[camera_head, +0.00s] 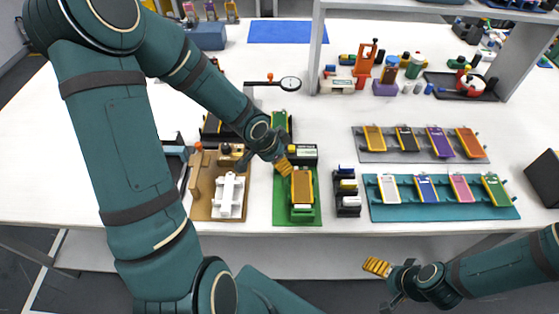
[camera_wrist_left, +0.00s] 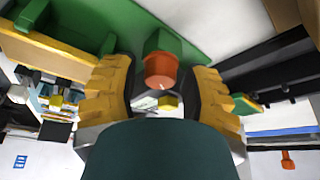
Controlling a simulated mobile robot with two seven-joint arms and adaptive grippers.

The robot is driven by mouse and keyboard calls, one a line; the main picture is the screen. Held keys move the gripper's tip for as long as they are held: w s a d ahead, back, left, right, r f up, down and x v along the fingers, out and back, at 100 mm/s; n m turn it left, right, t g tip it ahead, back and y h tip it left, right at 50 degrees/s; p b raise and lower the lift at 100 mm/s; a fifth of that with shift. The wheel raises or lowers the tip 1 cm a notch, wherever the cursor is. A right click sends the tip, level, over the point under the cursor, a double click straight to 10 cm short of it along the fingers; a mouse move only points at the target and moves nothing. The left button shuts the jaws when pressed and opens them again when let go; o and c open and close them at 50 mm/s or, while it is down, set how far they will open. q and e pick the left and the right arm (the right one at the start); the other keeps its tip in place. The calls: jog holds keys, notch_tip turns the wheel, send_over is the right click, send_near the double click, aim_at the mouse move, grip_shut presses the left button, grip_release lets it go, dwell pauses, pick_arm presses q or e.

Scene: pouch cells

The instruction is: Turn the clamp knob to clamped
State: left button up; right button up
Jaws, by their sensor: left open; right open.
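The clamp knob is the orange-red round knob (camera_wrist_left: 160,72) on a green block in the left wrist view. My left gripper (camera_wrist_left: 162,90) is open, with one yellow ribbed finger on each side of the knob; I cannot tell whether they touch it. In the head view my left gripper (camera_head: 283,166) is above the back of the green fixture (camera_head: 297,216), and the knob cannot be made out there. An orange-yellow pouch cell (camera_head: 302,187) lies in the fixture. My right gripper (camera_head: 376,266) is open and empty, in front of the table edge.
A brown board with a white holder (camera_head: 228,196) stands left of the fixture. A black rack (camera_head: 347,192) stands to its right. A teal tray (camera_head: 440,211) and a grey tray (camera_head: 420,155) hold several pouch cells. A gauge (camera_head: 290,84) stands behind.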

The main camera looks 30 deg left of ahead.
pick_arm(q)
grip_shut()
jog(key=shift+r+p, duration=0.15)
jog(key=shift+p, duration=0.15)
jog(key=m+h+p, duration=0.1)
jog(key=m+p, duration=0.2)
jog(key=p, duration=0.5)
jog(key=shift+r+m+g+p, duration=0.1)
jog(key=shift+m+g+p, duration=0.2)
jog(key=shift+g, duration=0.1)
jog(key=shift+m+p, duration=0.3)
jog(key=shift+p, duration=0.2)
jog(key=shift+f+h, duration=0.2)
jog(key=shift+h, duration=0.1)
